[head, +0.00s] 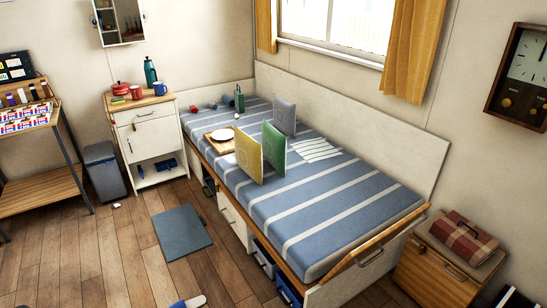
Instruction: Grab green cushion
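The green cushion (274,149) stands upright on the blue-and-white striped bed (310,222). A yellow cushion (248,154) stands just to its left, close to it or touching; I cannot tell which. A grey cushion (284,117) stands behind it, nearer the wall. The lower left edge of the green cushion is partly hidden by the yellow one. Neither of my grippers shows in the head view.
A wooden tray (211,145) with a white plate lies on the bed. A wooden rail (375,247) edges the bed's near end. A blue-grey mat (181,233) and a slipper lie on the floor. A bin (104,172) and white cabinet (152,140) stand left. Floor before the bed is mostly open.

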